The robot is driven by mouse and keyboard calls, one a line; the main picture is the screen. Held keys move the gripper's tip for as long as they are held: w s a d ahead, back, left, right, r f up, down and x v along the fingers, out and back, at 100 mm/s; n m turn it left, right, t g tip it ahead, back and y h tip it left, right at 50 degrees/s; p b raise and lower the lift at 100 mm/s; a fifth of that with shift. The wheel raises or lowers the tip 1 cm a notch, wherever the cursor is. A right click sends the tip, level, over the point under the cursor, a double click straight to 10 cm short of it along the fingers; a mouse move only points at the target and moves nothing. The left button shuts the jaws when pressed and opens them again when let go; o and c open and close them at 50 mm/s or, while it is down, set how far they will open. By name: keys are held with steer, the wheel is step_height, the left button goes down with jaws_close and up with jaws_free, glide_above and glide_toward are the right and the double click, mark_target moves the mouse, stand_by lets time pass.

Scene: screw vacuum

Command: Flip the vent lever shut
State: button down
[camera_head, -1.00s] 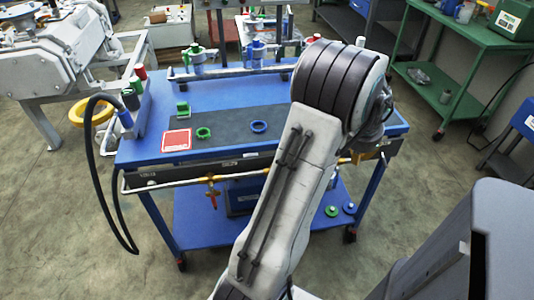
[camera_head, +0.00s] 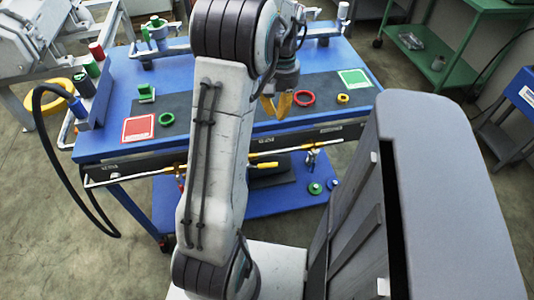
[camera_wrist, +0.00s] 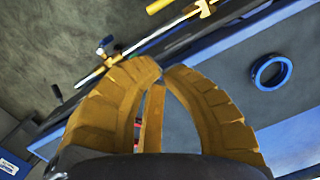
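A brass pipe with valves runs along the table's front edge. Its yellow lever (camera_head: 263,165) lies level along the pipe, right of my arm; the lever also shows at the top of the wrist view (camera_wrist: 160,5). A small grey-and-blue handled valve (camera_head: 312,158) sits further right, also in the wrist view (camera_wrist: 105,48). I cannot tell which of these is the vent lever. My gripper (camera_head: 277,116) hangs above the tabletop, behind the pipe and apart from it. Its yellow fingers nearly meet at the tips (camera_wrist: 161,72), with nothing seen between them.
The blue table (camera_head: 100,147) carries a red ring (camera_head: 304,97), a yellow ring (camera_head: 342,99), a green ring (camera_head: 167,119) and a red square (camera_head: 138,128). A blue ring (camera_wrist: 270,72) shows in the wrist view. A black hose (camera_head: 60,180) loops down at left.

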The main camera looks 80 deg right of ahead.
steer(key=a+n+y, duration=0.1)
steer(key=a+n, duration=0.1)
steer(key=n+b, duration=0.1)
steer(key=b, duration=0.1)
glide_toward(271, 164)
steer(key=f, duration=0.2)
steer(key=a+f, duration=0.1)
steer(key=f, duration=0.5)
steer(key=shift+w+a, duration=0.1)
steer(key=shift+a, duration=0.05)
steer(key=shift+f, duration=0.1)
steer(key=shift+f, duration=0.5)
steer(key=shift+r, duration=0.2)
